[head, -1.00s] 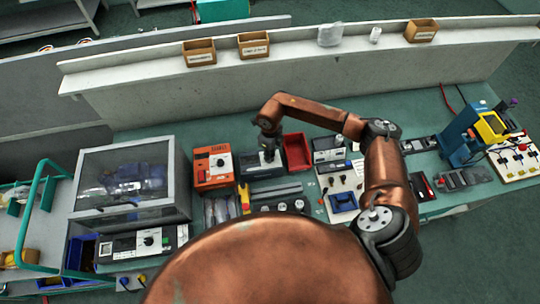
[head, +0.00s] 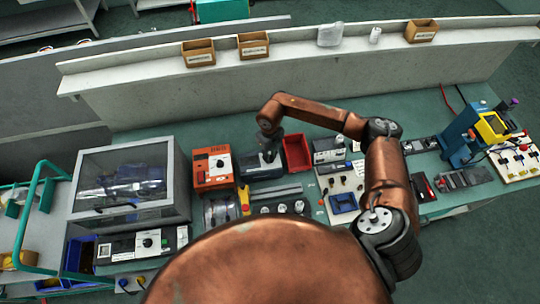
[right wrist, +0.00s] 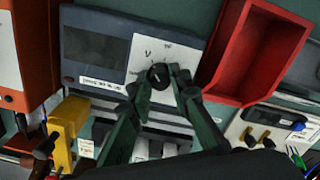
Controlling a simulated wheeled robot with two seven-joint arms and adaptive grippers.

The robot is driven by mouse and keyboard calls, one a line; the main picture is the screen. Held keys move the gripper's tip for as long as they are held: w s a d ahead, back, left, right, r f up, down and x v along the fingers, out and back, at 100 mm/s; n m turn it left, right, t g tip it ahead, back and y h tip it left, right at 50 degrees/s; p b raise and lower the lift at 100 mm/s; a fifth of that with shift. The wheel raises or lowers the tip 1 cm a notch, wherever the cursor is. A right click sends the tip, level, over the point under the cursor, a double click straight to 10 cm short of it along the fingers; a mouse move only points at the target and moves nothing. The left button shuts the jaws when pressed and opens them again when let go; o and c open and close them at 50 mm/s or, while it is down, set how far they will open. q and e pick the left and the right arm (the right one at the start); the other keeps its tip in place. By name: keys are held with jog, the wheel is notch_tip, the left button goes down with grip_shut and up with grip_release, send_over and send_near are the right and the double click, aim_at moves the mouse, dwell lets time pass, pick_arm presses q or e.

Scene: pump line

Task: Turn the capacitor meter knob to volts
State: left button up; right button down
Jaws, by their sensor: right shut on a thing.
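The capacitor meter (head: 249,171) is a dark grey box on the bench, between an orange-red unit and a red bin. In the right wrist view its pale front panel (right wrist: 184,55) has a dark display (right wrist: 95,48) at left and a round black knob (right wrist: 159,75). A "V" mark is printed above the knob, slightly left, with another small label to its right. My right gripper (head: 268,155) is over the meter; in the right wrist view its fingers (right wrist: 157,84) are shut on the knob from both sides. The knob's exact pointing is unclear. My left gripper is out of view.
The orange-red unit (head: 212,168) and the red bin (head: 297,152) stand close on either side of the meter. A yellow part (right wrist: 67,120) is at lower left in the right wrist view. A clear-lidded cabinet (head: 130,185) stands further left.

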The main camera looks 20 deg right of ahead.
jog(key=c, duration=1.8)
grip_release()
jog(key=shift+o, duration=0.2)
notch_tip(320, 180, up, 12)
